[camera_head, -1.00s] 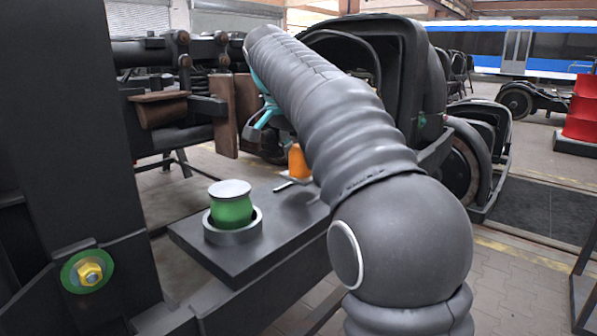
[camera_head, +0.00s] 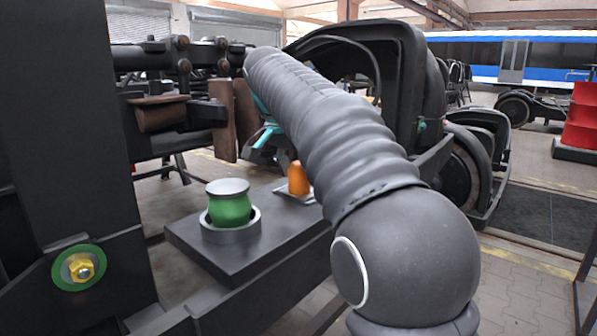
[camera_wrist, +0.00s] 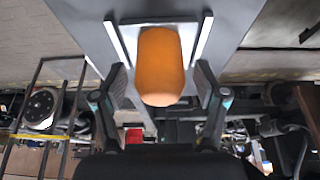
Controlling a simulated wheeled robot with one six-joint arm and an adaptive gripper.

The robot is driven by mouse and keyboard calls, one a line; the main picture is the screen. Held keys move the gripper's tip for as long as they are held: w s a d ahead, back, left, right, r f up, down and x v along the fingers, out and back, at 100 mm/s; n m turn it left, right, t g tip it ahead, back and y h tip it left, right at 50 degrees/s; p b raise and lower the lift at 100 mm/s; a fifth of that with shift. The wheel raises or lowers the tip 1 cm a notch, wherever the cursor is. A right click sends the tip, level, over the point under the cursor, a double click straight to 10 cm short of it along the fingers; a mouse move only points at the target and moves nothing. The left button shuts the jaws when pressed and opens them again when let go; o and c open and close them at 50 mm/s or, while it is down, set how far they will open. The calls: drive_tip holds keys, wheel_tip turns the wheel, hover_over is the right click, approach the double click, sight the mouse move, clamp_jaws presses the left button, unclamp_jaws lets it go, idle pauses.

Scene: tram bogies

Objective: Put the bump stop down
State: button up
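The orange bump stop (camera_head: 299,178) stands upright on a small light plate on the dark shelf (camera_head: 250,262) in the head view. In the wrist view the bump stop (camera_wrist: 161,65) is between two pale strips of the plate. My gripper (camera_wrist: 161,82) is open, one finger on each side of the bump stop, with a visible gap on both sides. In the head view my forearm hides part of the shelf and the fingertips are hard to make out.
A green part with a grey top (camera_head: 229,205) sits in a grey ring on the same shelf, left of the bump stop. A dark upright post (camera_head: 75,130) stands at the left. Brown blocks (camera_head: 222,120) are close behind the shelf.

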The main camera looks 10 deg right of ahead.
drive_tip(key=shift+r, duration=0.1)
drive_tip(key=p+v, duration=0.2)
drive_tip(key=v, duration=1)
drive_tip(key=shift+p, duration=0.3)
drive_tip(key=s+d+f+n+t+y, duration=0.1)
drive_tip(key=s+f+n, duration=0.4)
drive_tip(key=s+f, duration=0.8)
drive_tip(key=s+d+f+n+t+y, duration=0.1)
drive_tip(key=s+f+n, duration=0.4)
drive_tip(key=s+f, duration=0.9)
wheel_tip(320, 180, down, 3)
drive_tip(key=shift+s+d+r+n+t+y, duration=0.1)
drive_tip(key=shift+s+d+n+t+y, duration=0.3)
drive_tip(key=shift+d+y, duration=0.5)
